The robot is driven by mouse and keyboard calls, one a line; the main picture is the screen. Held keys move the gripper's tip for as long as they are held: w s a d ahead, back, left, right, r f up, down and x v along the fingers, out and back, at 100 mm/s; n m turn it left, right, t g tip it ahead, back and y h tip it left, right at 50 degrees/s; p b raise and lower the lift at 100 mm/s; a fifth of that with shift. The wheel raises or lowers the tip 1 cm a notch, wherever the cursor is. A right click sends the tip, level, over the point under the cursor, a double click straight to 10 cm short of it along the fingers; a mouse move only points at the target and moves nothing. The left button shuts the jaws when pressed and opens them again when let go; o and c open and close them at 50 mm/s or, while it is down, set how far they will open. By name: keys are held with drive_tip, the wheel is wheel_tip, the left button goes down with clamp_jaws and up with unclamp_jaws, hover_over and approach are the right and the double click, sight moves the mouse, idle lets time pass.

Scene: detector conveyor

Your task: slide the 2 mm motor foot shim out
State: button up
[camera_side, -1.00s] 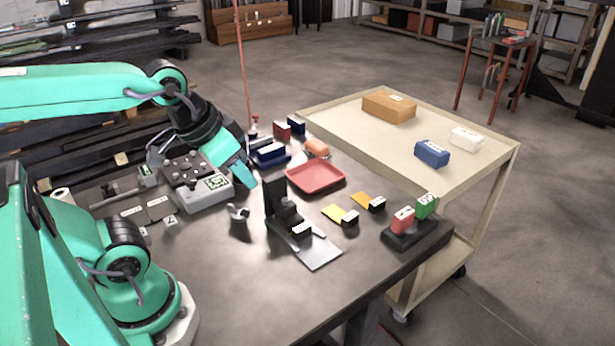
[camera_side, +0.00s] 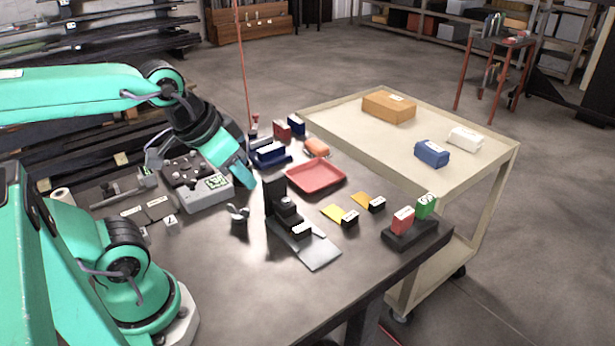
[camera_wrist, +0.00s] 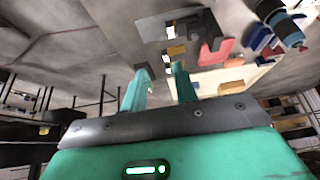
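A black upright bracket (camera_side: 273,199) stands on the table with a bare metal plate (camera_side: 318,254) reaching forward from its foot. A black block with a white striped label (camera_side: 302,230) sits on that plate. Two thin yellow pieces with dark labelled ends, a nearer one (camera_side: 333,213) and a farther one (camera_side: 361,199), lie to the right of the bracket. I cannot tell which piece is the 2 mm shim. My gripper (camera_side: 245,178) hangs up and left of the bracket, apart from it. In the wrist view, its teal fingers (camera_wrist: 160,76) are spread with nothing between them.
A red tray (camera_side: 315,179) lies behind the bracket. A grey box with a display (camera_side: 205,195) stands left of my gripper. A small metallic cup (camera_side: 238,213) is below it. A black holder (camera_side: 411,238) with red and green blocks is at right. The table's front is clear.

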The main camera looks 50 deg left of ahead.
drive_tip(key=o, duration=0.8)
drive_tip(key=shift+w, duration=0.1)
drive_tip(key=n+g, duration=0.6)
drive_tip(key=n, duration=1.2)
hover_over(300, 225)
drive_tip(key=shift+f, duration=7.6)
drive_tip(key=shift+f, duration=3.9)
